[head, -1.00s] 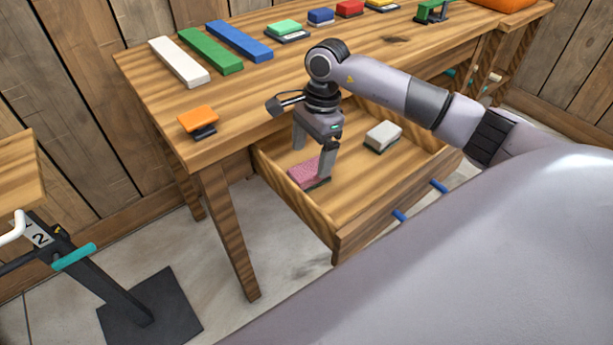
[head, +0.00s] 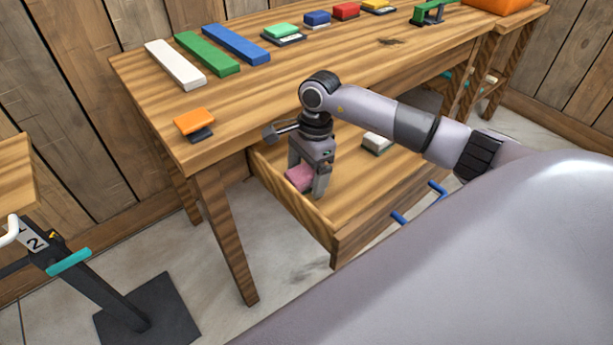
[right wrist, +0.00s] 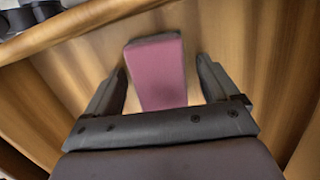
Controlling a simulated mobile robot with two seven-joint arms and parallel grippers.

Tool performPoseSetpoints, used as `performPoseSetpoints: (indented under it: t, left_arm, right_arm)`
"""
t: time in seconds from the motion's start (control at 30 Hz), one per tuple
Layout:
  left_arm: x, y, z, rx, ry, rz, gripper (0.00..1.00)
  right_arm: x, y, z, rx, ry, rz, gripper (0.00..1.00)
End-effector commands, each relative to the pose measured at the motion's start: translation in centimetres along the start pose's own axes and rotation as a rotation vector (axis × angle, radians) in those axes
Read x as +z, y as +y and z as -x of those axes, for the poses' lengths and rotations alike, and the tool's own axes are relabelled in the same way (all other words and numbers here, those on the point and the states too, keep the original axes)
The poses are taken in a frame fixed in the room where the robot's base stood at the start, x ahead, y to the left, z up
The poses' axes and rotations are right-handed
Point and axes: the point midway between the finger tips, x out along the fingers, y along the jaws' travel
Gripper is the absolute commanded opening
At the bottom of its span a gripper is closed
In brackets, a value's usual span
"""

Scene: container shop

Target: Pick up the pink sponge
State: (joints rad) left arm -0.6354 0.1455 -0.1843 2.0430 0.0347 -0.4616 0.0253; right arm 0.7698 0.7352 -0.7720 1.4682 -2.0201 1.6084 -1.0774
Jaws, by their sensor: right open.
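The pink sponge (head: 299,177) lies in the open wooden drawer, near its left end. My right gripper (head: 307,184) is down in the drawer over the sponge, pointing downward. In the right wrist view the sponge (right wrist: 158,72) lies between the two open fingers of the gripper (right wrist: 165,85), with a gap on each side. The gripper partly hides the sponge in the head view. My left gripper is not in view.
The drawer's front wall (head: 350,246) and side wall rise close around my gripper. A white-topped sponge (head: 377,140) lies farther right in the drawer. The wooden table (head: 285,85) above holds an orange sponge (head: 193,121) and several coloured blocks.

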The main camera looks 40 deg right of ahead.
Motion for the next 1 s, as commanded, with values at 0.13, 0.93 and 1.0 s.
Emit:
performPoseSetpoints:
  t: [0.13,0.93,1.0]
  left_arm:
    - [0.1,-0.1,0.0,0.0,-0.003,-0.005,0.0]
    - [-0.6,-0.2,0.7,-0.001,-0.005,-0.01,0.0]
    - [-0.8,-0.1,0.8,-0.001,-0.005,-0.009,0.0]
  right_arm:
    - [0.0,0.0,0.0,0.0,0.0,0.0,0.56]
    - [0.8,-0.2,5.7,-0.007,0.0,0.001,0.29]
    - [1.1,-0.2,7.8,-0.008,0.0,0.001,0.29]
